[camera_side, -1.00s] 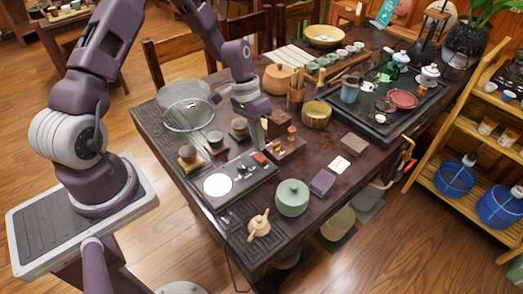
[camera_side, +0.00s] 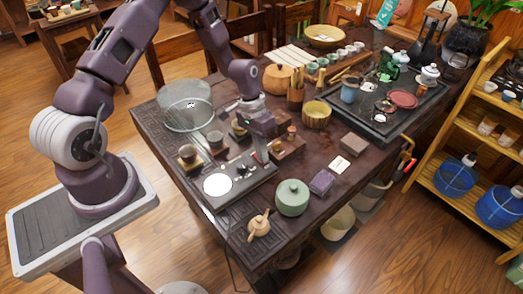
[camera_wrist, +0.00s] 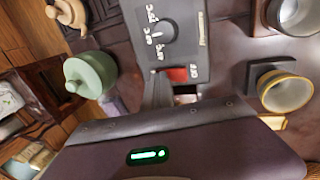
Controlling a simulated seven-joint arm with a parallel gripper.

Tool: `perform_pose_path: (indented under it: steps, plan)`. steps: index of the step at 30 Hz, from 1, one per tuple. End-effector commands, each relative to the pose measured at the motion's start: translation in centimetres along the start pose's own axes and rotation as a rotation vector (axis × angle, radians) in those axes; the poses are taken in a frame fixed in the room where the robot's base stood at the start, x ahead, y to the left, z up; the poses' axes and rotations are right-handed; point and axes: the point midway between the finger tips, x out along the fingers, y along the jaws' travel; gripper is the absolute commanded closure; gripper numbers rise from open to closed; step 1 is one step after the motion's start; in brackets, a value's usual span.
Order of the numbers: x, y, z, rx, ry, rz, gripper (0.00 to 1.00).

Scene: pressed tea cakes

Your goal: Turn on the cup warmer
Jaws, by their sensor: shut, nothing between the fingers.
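The cup warmer is a dark slab with a pale round plate (camera_side: 217,185) and a control panel. In the wrist view its panel (camera_wrist: 190,42) shows a dark knob (camera_wrist: 164,31) ringed by white marks, and a red switch (camera_wrist: 178,75) near the panel's end. My gripper (camera_side: 263,160) is shut and empty, pointing down at the switch end of the warmer; it hides the switch in the side view. In the wrist view my fingertips (camera_wrist: 160,78) are right beside the red switch. I cannot tell whether they touch it.
A green lidded jar (camera_side: 292,198) and a small pale teapot (camera_side: 258,225) stand at the table's front. A purple box (camera_side: 321,182) lies to the right. Cups (camera_side: 215,140) stand behind the warmer, and a wooden stand (camera_side: 290,147) is close behind my gripper.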

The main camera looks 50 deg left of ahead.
Motion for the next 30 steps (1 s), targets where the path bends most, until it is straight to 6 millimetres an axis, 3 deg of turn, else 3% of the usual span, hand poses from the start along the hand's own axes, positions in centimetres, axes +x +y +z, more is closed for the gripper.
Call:
perform_pose_path:
  steps: [12, 22, 26, 30]
  plan:
    - [-0.6, -1.4, 0.1, 0.001, -0.001, 0.000, 1.00]
    - [-1.0, -1.4, 0.0, 0.001, -0.001, 0.000, 1.00]
    - [-3.1, -0.9, 0.0, 0.001, 0.002, -0.001, 1.00]
    - [-6.6, -0.2, -0.1, 0.001, 0.005, -0.002, 1.00]
